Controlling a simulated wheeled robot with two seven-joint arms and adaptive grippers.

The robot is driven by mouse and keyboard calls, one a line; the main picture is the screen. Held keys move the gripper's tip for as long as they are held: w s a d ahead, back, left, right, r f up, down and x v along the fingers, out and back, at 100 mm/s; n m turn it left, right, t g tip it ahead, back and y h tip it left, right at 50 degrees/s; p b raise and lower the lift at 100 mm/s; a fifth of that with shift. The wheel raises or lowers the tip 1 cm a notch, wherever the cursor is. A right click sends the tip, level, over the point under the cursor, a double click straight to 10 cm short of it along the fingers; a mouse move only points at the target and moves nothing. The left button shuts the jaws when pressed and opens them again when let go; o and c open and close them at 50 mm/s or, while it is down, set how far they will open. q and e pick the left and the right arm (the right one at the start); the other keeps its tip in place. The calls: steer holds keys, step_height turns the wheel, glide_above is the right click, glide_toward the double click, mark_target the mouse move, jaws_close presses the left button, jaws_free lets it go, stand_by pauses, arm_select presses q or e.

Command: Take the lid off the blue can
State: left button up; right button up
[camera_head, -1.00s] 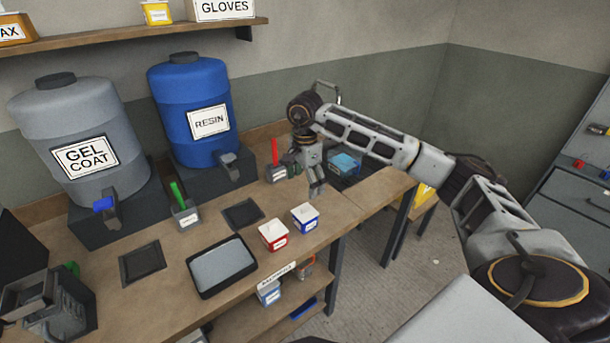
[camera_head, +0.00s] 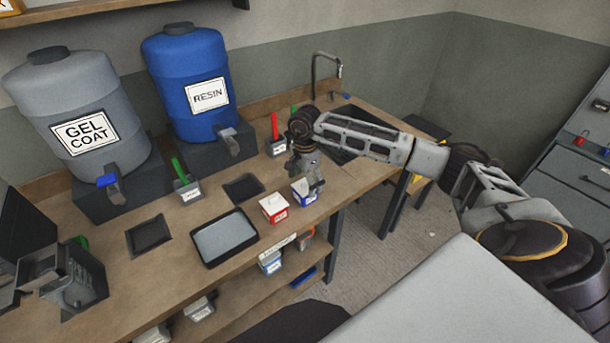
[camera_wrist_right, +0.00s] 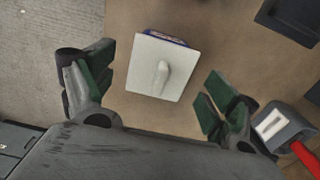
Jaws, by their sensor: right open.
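The blue can (camera_head: 304,195) stands on the workbench near its front edge, with a white lid on top. In the right wrist view the square white lid (camera_wrist_right: 145,72) shows from above with a raised bar handle (camera_wrist_right: 161,77), and a strip of the blue can (camera_wrist_right: 167,37) shows at its far edge. My right gripper (camera_head: 314,184) is above the blue can and partly covers it. It is open and empty; in the right wrist view its green-padded fingers (camera_wrist_right: 152,92) stand apart on either side of the lid, not touching it. My left gripper is not in view.
A red can (camera_head: 274,210) with a white lid stands close left of the blue can. A dark tray (camera_head: 206,262) lies farther left. The resin drum (camera_head: 185,65) and gel coat drum (camera_head: 60,85) stand behind. Holders with a red (camera_head: 275,125) and a green handle (camera_head: 180,170) stand near.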

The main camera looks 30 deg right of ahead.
mark_target(305, 180)
steer(key=shift+f, duration=0.15)
steer(key=c, duration=1.1)
steer(key=shift+r+p, duration=1.15)
steer(key=shift+r, duration=1.4)
